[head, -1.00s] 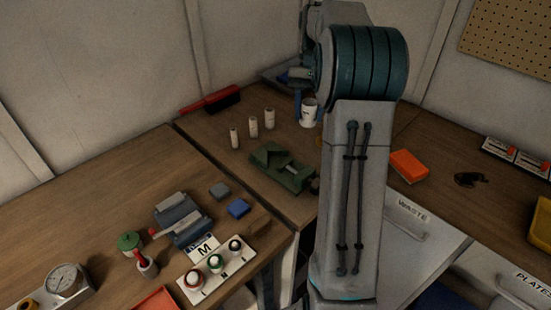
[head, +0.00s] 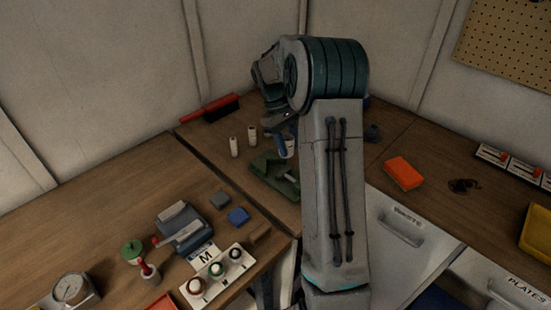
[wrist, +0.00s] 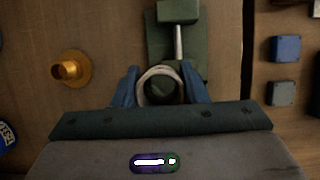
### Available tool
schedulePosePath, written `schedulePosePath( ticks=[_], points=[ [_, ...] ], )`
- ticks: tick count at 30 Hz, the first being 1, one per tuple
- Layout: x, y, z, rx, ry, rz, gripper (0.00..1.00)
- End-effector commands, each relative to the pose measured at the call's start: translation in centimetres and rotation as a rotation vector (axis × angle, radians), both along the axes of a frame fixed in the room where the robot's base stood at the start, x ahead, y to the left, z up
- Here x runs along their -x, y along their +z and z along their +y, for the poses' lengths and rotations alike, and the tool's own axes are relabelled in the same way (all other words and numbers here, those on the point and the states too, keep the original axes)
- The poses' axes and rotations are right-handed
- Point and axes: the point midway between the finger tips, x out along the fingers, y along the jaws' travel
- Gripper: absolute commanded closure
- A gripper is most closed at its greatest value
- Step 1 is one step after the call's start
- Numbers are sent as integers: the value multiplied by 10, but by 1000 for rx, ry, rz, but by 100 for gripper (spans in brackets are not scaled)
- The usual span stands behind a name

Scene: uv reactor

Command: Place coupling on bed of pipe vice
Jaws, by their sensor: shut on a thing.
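The coupling, a pale ring (wrist: 142,88), is held between the two blue fingers of my gripper (wrist: 160,92) in the wrist view. I look through its opening. In the head view the pale coupling (head: 290,151) shows below my gripper (head: 283,143), partly hidden by a finger. The green pipe vice (head: 268,183) stands on the table just below and left of it. In the wrist view the vice (wrist: 158,42), with a silver screw (wrist: 179,42), lies behind and above the ring. I cannot tell whether the coupling touches the vice.
White cylinders (head: 234,147) stand left of the vice. Grey (head: 220,199) and blue (head: 239,217) blocks lie nearer, by a blue-grey fixture (head: 180,228). A brass flanged piece (wrist: 72,70) is left in the wrist view. An orange block (head: 404,173) lies right of my arm.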

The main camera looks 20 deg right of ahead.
Motion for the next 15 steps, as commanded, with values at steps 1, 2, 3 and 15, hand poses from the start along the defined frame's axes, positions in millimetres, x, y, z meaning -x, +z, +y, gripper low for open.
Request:
schedulePosePath(
  ticks=[1, 2, 3, 15],
  points=[
    [-3, -5, 10, -1, 2, 4, 83],
    [-4, -8, 15, -1, 2, 3, 83],
    [-6, -12, 21, 0, 1, 2, 83],
    [-9, -44, 34, -1, -3, 5, 83]
  ],
)
